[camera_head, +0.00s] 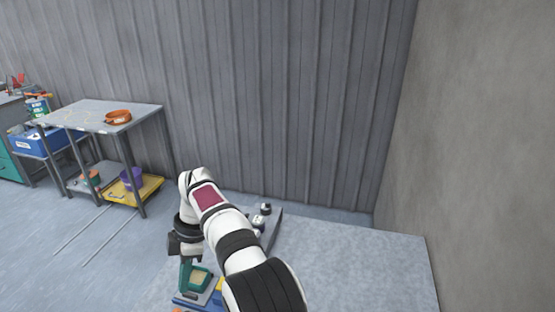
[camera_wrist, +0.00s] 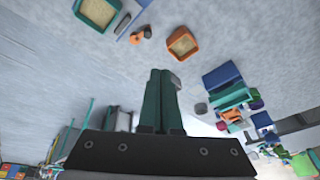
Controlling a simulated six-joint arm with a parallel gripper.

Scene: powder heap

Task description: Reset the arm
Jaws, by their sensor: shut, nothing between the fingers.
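My gripper (camera_head: 186,286) hangs from the white and black arm at the lower middle of the head view, its teal fingers pointing down. In the wrist view my gripper (camera_wrist: 161,74) has its two teal fingers together, with nothing held. A teal tray of pale powder (camera_head: 201,278) appears just right of the fingers in the head view; I cannot tell if they touch. In the wrist view a teal tray of powder (camera_wrist: 97,12) and an orange tray of powder (camera_wrist: 183,45) lie apart from the fingertips.
A grey worktable (camera_head: 370,260) has a wide bare area on the right. Small dark-and-white items (camera_head: 259,221) stand behind the arm. A metal cart (camera_head: 85,112) bears an orange pan (camera_head: 118,117). Walls close off the back and right.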

